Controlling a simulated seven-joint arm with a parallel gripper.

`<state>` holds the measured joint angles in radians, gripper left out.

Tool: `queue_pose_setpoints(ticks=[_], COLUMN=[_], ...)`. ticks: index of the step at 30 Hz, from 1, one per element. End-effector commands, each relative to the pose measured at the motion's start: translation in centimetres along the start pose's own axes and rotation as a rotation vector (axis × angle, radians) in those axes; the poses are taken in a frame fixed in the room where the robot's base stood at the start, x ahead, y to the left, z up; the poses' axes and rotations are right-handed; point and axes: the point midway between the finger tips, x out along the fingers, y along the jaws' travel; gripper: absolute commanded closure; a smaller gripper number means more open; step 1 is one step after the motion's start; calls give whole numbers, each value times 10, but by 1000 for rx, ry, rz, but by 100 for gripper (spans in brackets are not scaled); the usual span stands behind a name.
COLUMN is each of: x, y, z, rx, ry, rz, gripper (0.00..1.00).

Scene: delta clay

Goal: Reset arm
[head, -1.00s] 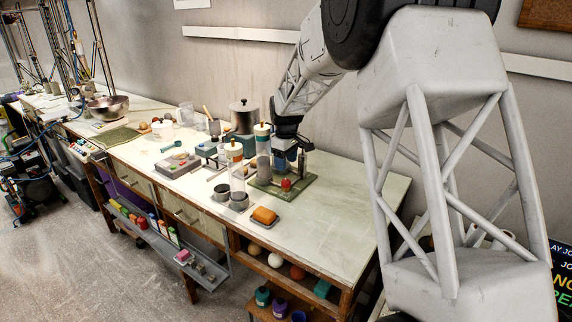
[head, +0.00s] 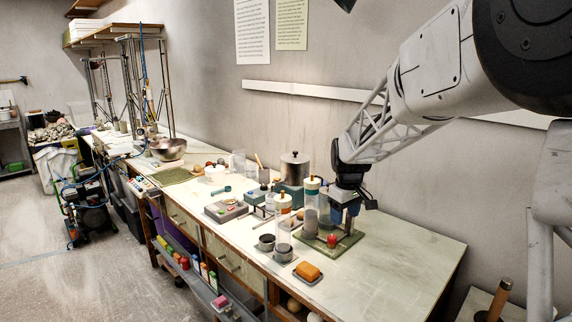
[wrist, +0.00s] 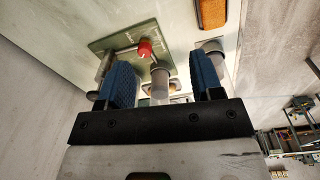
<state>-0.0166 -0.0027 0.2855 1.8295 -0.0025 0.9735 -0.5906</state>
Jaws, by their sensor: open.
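My gripper (head: 343,212) hangs over the green metal base plate (head: 345,247) with its blue fingers pointing down. In the wrist view the blue padded fingers stand apart and the gripper (wrist: 163,76) is open. A red knob (wrist: 144,47) on the plate and a clear tube with grey content (wrist: 160,85) show in the gap between the fingers, but I cannot tell how far below they are. Nothing appears held.
Two clear cylinders, one with an orange-banded top (head: 311,200) and a shorter one (head: 283,228), stand left of my gripper. An orange block (head: 308,271) lies at the front edge. The table's right end is clear.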

Motion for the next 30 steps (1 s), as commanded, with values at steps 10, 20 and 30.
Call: queue_pose_setpoints(ticks=[10, 20, 30], x=[-42, -65, -72], y=[-47, -93, -142], z=[77, 150, 225], rx=[135, 264, 397], ry=[33, 67, 103], rz=[21, 38, 50], gripper=[40, 40, 40])
